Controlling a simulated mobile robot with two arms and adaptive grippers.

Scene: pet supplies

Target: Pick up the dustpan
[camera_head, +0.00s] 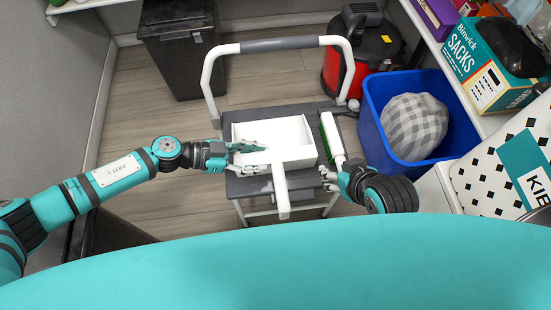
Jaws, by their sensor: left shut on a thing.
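The white dustpan (293,131) is a shallow open tray on the grey cart, with its handle (281,188) pointing toward me past the cart's near edge. My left gripper (250,158) comes in from the left and is shut on the dustpan at its near left part. Its fingers cover that part of the wall. I cannot tell whether the dustpan is clear of the cart top. My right gripper (329,177) is to the right of the handle, by the near end of the brush; whether its fingers are open or shut is unclear.
A white brush (334,138) with green bristles lies right of the dustpan. The cart (236,188) has a raised white push bar (213,68) behind. A blue bin (372,123) with a checked bundle stands right, a red vacuum (386,48) behind, and a black bin (185,60) back left.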

